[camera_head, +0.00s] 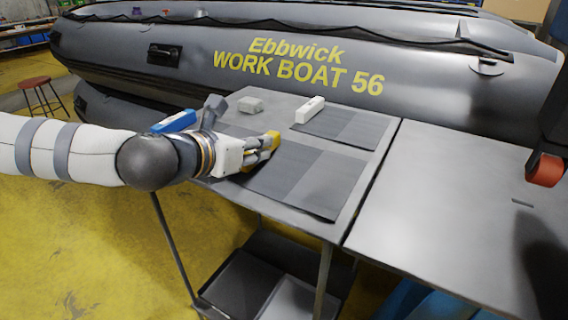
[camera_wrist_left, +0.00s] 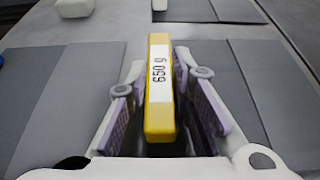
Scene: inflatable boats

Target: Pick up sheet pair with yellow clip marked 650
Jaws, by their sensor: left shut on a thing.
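The yellow clip (camera_head: 272,139) is in the jaws of my left gripper (camera_head: 268,146). In the left wrist view the yellow clip (camera_wrist_left: 159,110) carries a white label reading "650 g" and stands lengthwise between the two purple-lined fingers (camera_wrist_left: 167,105). A pair of grey sheets, one darker and one lighter (camera_head: 318,183), lies flat at the front of the left table, beside and below the gripper. The arm and gripper hide part of the sheets' left end. I cannot tell whether the clip grips their edge. My right gripper is not in view.
A white clip (camera_head: 309,110) sits at another sheet pair (camera_head: 347,125) farther back. A blue clip (camera_head: 174,122) and a grey block (camera_head: 250,104) are near the table's left and back. The right tabletop (camera_head: 450,200) is mostly bare. A grey inflatable boat (camera_head: 300,60) stands behind.

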